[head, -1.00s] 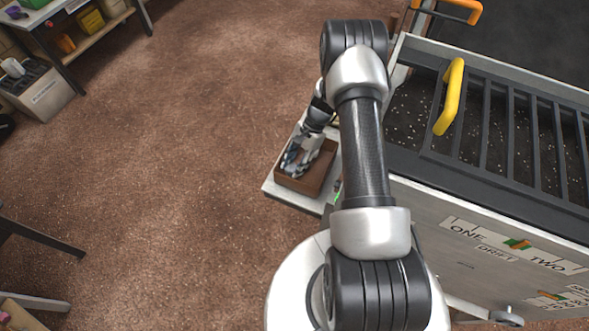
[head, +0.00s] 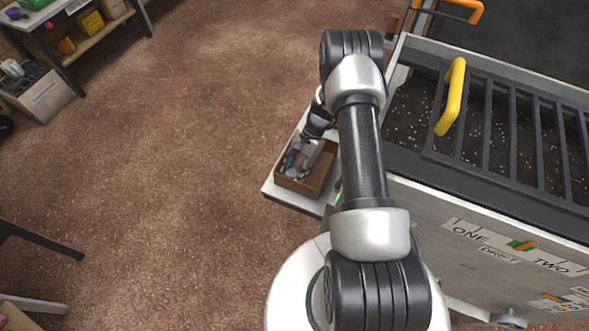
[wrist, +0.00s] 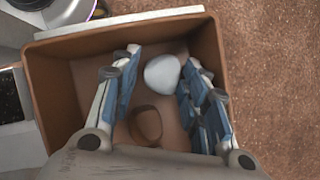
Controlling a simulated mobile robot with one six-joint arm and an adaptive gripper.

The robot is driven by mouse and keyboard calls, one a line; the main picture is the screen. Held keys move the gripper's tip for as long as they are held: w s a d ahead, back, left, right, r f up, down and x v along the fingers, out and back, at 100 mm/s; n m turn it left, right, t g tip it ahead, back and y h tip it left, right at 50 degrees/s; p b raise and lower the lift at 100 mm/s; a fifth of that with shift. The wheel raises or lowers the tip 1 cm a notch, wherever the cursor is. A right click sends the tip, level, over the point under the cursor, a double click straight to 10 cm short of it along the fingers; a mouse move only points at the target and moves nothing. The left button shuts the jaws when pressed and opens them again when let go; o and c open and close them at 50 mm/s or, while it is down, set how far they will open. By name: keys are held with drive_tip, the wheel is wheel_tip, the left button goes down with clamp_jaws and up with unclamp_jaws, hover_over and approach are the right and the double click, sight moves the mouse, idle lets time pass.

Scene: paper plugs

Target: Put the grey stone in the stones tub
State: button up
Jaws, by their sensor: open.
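A pale grey stone (wrist: 162,72) lies on the floor of a brown open tub (wrist: 52,92), seen in the wrist view. My gripper (wrist: 163,56) is open and reaches into this tub, with one finger on each side of the stone. The stone is close to the right finger; I cannot tell whether they touch. A brown rounded object (wrist: 146,124) lies nearer my palm, also between the fingers. In the head view my gripper (head: 299,165) is over and in the tub (head: 312,185), and the stone cannot be made out. No label shows on the tub.
The tub stands on a pale side shelf (head: 285,199) beside a large cart (head: 420,185) with dark slats and a yellow handle (head: 451,97). Open floor lies to the left. A labelled bin (head: 42,95) and a workbench stand at far left.

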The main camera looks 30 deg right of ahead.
drive_tip(key=p+v, duration=0.3)
drive_tip(key=v, duration=0.9)
drive_tip(key=s+a+r+n+t+h, duration=0.15)
drive_tip(key=a+r+n, duration=0.3)
drive_tip(key=r, duration=0.85)
drive_tip(key=s+a+r+n+h, duration=0.25)
drive_tip(key=a+r, duration=0.25)
drive_tip(key=r, duration=0.9)
drive_tip(key=s+a+r+n+t, duration=0.2)
drive_tip(key=s+a+r+n, duration=0.1)
drive_tip(key=s, duration=0.6)
drive_tip(key=s+a+r+n+t+h, duration=0.1)
drive_tip(key=s+a+r+n, duration=0.3)
drive_tip(key=s, duration=0.6)
drive_tip(key=shift+r+n+t+h, duration=0.3)
drive_tip(key=shift+r+n+t, duration=0.2)
drive_tip(key=shift+r+t, duration=0.4)
